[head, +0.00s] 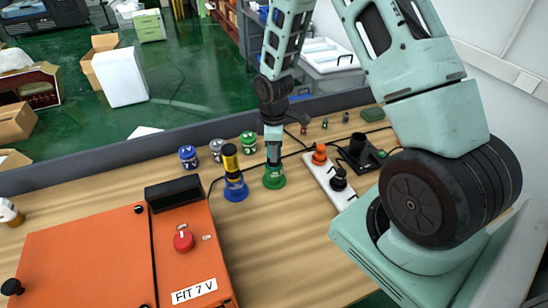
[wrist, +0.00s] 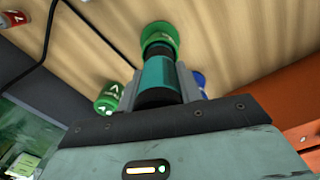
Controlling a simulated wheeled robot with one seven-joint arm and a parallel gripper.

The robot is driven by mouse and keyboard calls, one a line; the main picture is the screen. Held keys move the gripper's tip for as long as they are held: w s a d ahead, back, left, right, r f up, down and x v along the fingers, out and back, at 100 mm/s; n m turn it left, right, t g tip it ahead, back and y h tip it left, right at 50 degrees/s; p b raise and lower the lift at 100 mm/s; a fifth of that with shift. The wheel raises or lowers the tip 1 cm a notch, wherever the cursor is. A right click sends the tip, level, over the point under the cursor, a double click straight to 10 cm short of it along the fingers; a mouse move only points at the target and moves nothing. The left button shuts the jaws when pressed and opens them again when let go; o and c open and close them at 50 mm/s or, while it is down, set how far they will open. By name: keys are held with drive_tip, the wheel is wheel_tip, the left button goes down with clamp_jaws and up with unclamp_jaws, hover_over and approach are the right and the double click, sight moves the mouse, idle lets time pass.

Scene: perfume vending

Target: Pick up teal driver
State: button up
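The teal driver (wrist: 158,72) has a teal and black handle and stands upright in a round green base (head: 274,179) on the wooden table. The green base (wrist: 158,36) also shows in the wrist view, at the driver's far end. My gripper (head: 273,142) points down over it. In the wrist view the fingers (wrist: 158,92) lie close against both sides of the handle and look shut on it. The handle's upper end is hidden by my gripper in the head view.
A yellow-black driver (head: 231,160) stands in a blue base just left. Blue, grey and green cans (head: 217,150) stand behind. An orange case (head: 84,258) fills the left front. A white power strip (head: 330,180) with plugs lies right, with black cables nearby.

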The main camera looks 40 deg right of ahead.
drive_tip(key=shift+r, duration=0.2)
drive_tip(key=shift+r+b, duration=1.2)
drive_tip(key=shift+r, duration=3.65)
drive_tip(key=o, duration=0.4)
drive_tip(key=c, duration=0.5)
